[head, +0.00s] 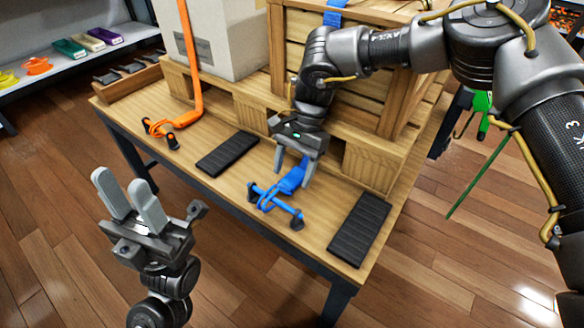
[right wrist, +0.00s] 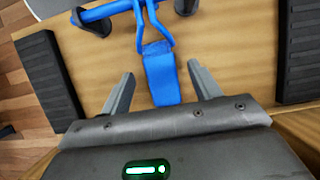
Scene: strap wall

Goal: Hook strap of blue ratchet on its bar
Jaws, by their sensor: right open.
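The blue strap (head: 292,178) lies near the front of the wooden table, with a blue hook at its end by the blue bar (head: 275,202). In the right wrist view the strap (right wrist: 161,75) runs between my open fingers, and its hook (right wrist: 150,25) reaches the blue bar (right wrist: 108,10); whether it is latched I cannot tell. My right gripper (head: 296,168) is open over the strap, one finger on each side (right wrist: 160,92), apart from it. My left gripper (head: 128,200) is open and empty, left of the table.
An orange strap (head: 190,75) runs down to an orange ratchet (head: 160,130) at the left. Black ribbed pads (head: 228,153) and (head: 358,228) lie either side of the blue bar. A pallet (head: 370,165) with a wooden crate (head: 300,50) and a pale box (head: 225,35) stands behind.

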